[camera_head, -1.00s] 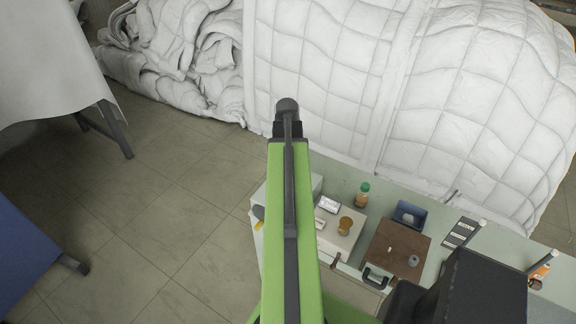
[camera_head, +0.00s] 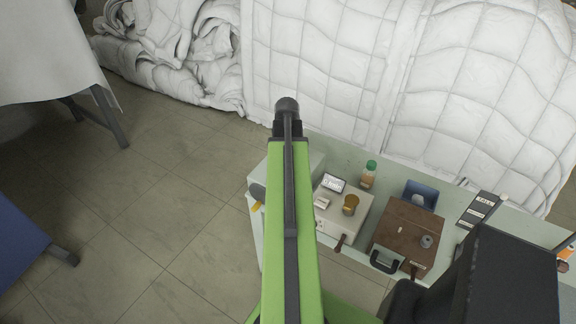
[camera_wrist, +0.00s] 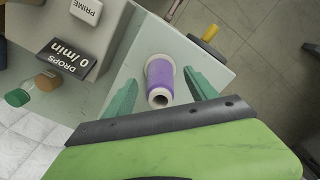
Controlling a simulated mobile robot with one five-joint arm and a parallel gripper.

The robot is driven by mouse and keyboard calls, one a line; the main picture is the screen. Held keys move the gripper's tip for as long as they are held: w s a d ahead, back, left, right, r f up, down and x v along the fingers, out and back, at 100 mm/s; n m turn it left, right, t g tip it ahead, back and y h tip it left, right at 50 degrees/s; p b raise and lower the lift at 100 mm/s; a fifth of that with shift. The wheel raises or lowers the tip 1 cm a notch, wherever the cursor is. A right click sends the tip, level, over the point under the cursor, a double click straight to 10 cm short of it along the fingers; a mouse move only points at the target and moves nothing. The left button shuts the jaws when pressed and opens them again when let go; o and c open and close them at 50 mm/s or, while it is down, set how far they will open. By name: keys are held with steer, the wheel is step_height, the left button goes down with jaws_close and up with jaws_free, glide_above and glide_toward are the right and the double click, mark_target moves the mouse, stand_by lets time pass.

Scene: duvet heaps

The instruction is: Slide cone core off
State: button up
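A purple cone of thread (camera_wrist: 159,80) shows in the wrist view, with a pale hollow core end (camera_wrist: 159,98) facing me. It is beside a pale grey box surface. My gripper (camera_wrist: 161,78) has two teal fingers, one on each side of the cone, standing apart. The gap to the cone is visible on both sides, and I cannot tell whether either finger touches it. In the head view my green arm hides the cone and the gripper.
A yellow-ended peg (camera_wrist: 210,33) sticks out at the box's edge. In the head view a green-capped bottle (camera_head: 368,174), a blue bin (camera_head: 420,195) and a brown box (camera_head: 405,236) stand on the bench. White duvet heaps (camera_head: 330,60) lie behind.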

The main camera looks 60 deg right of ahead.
jaws_close()
steer(key=shift+r+p, duration=3.8)
